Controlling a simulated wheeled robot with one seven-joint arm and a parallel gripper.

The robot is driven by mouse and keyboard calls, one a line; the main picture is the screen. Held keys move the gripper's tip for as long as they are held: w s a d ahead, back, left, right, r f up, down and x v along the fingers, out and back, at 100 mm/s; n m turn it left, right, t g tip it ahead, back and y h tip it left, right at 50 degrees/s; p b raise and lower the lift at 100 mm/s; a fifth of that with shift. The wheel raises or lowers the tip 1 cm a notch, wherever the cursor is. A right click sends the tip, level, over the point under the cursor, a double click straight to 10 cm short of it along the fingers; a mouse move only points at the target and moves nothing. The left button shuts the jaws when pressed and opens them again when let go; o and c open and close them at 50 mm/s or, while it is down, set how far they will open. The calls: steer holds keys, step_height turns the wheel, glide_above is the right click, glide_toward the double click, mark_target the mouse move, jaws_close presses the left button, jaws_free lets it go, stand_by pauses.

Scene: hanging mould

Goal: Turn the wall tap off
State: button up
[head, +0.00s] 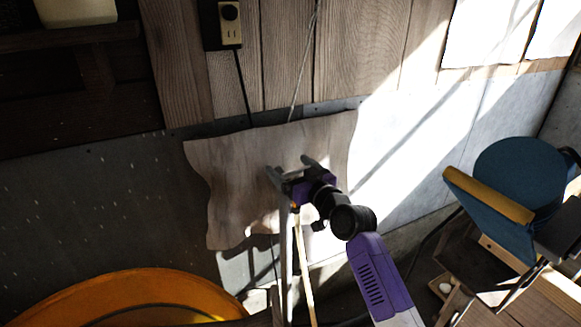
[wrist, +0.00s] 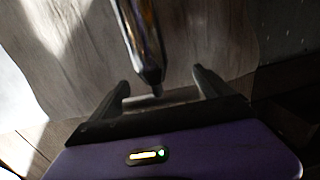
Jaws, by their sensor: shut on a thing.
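My gripper (head: 289,167) is in front of a pale, wavy-edged wooden board on the wall, its two fingers pointing toward the board. In the wrist view my gripper (wrist: 160,78) has its fingers spread either side of a dark, shiny metal part of the wall tap (wrist: 146,45). This part comes down from the top of the picture and ends in a narrow tip between the fingers. The gripper is shut on the tap, though the contact itself is hard to see. In the head view my gripper and arm hide the tap, and its handle position cannot be told.
The wooden board (head: 230,180) backs the gripper. A thin pale stick (head: 304,265) stands below it. A large orange round object (head: 150,285) is at lower left. A blue chair (head: 520,180) stands at right. A socket (head: 230,25) hangs above.

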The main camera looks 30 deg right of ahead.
mark_target(298, 174)
steer(key=m+h+p, duration=0.1)
steer(key=p, duration=0.2)
steer(key=shift+d+r, duration=0.1)
steer(key=shift+r, duration=0.2)
steer(key=shift+d+f+h+p, duration=0.1)
steer(key=shift+f+h+p, duration=0.15)
steer(key=shift+h+p, duration=0.35)
steer(key=o, duration=1.1)
steer(key=shift+s+f, duration=0.1)
steer(key=shift+s+b, duration=0.8)
steer(key=shift+s, duration=3)
